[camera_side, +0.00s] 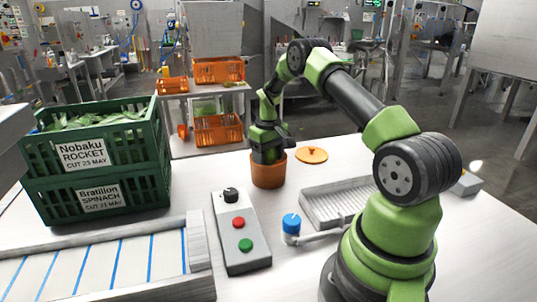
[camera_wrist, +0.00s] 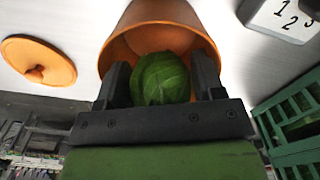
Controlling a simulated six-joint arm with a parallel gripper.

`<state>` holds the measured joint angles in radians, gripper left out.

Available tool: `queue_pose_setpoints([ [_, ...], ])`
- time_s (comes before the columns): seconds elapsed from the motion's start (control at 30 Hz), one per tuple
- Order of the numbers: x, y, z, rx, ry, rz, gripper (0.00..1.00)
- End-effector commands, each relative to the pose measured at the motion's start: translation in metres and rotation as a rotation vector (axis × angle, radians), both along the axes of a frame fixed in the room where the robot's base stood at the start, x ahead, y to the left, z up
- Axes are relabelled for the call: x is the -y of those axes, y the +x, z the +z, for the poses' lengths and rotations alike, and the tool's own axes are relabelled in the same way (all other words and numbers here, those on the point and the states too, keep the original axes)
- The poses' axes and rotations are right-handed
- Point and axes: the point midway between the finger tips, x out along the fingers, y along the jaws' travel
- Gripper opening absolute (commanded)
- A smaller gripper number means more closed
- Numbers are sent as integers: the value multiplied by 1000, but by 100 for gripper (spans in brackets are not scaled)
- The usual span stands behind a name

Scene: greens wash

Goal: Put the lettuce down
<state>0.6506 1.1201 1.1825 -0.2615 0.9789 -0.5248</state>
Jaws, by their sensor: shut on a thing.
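The lettuce (camera_wrist: 160,76) is a round green head between the two dark fingers of my gripper (camera_wrist: 161,86) in the wrist view. My gripper is shut on it. The lettuce is at the mouth of an orange-brown pot (camera_wrist: 165,12), with the pot's wall around its far side. In the side view my gripper (camera_side: 268,153) points down into the top of the pot (camera_side: 268,177), which stands on the table. The pot's rim hides the lettuce there, and I cannot tell whether it touches the pot's bottom.
An orange lid with a knob (camera_side: 311,155) lies right of the pot. A control box (camera_side: 240,238) with red and green buttons and a ribbed grey tray (camera_side: 338,203) are nearer. Stacked green crates (camera_side: 97,160) stand left. A blue-capped tap (camera_side: 291,224) stands by my base.

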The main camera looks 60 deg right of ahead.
Motion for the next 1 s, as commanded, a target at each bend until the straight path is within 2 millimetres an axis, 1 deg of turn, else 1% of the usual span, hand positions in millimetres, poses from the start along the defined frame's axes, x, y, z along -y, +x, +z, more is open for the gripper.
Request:
queue_pose_setpoints([
  [0.03,0,0,0,1,0,0,64],
  [0.07,0,0,0,1,0,0,71],
  [0.1,0,0,0,1,0,0,73],
  [0.37,0,0,1,1,0,0,73],
  [0.47,0,0,6,2,-1,0,73],
  [0.57,1,1,20,4,-3,0,73],
  [0.67,1,1,41,5,-4,0,73],
  [0.8,1,1,75,7,-5,0,73],
  [0.9,1,1,96,5,-4,0,73],
  [1.0,1,1,113,5,-4,0,73],
])
